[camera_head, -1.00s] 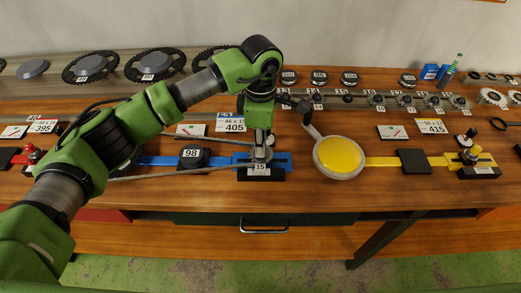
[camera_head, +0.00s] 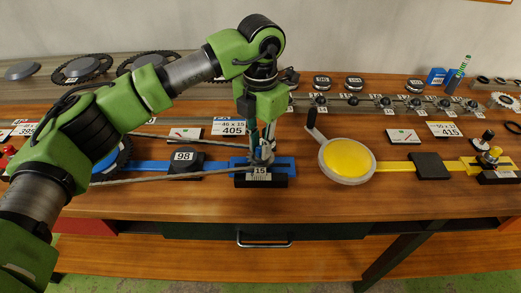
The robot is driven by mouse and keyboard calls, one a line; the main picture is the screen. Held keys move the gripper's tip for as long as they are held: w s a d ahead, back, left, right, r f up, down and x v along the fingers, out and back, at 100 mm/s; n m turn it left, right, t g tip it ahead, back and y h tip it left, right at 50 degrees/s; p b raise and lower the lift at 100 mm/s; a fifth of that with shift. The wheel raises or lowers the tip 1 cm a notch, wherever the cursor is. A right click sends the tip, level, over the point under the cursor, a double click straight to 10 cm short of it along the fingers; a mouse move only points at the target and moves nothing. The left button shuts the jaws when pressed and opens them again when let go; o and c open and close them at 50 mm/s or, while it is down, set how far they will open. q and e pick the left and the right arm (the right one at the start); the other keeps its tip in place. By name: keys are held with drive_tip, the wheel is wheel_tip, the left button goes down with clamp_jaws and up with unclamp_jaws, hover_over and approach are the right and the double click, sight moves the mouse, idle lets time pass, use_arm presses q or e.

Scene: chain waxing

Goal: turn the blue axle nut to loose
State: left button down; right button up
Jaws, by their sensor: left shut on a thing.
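The blue rig (camera_head: 215,165) runs along the workbench, with a black block marked 15 (camera_head: 262,181) at its right end. The axle nut sits above that block and is mostly hidden by my left gripper (camera_head: 262,153). My left gripper points down over the block, its fingers shut on the axle nut. A chain runs left from the axle to a blue-rimmed wheel (camera_head: 118,160), partly behind my arm. My right gripper is not in view.
A round yellow disc (camera_head: 346,160) with a dark crank stands right of the block. A black block marked 98 (camera_head: 186,159) lies left. Small sprockets (camera_head: 386,101) line the rail behind. The bench front (camera_head: 330,205) is clear.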

sight(260, 148)
use_arm(q)
drive_tip(key=shift+r+n+b, duration=0.1)
drive_tip(key=shift+n+b, duration=0.6)
drive_tip(key=shift+n, duration=0.6)
drive_tip(key=shift+w, duration=0.1)
drive_tip(key=c, duration=2)
unclamp_jaws()
drive_tip(key=shift+o, duration=0.5)
wheel_tip(260, 148, up, 12)
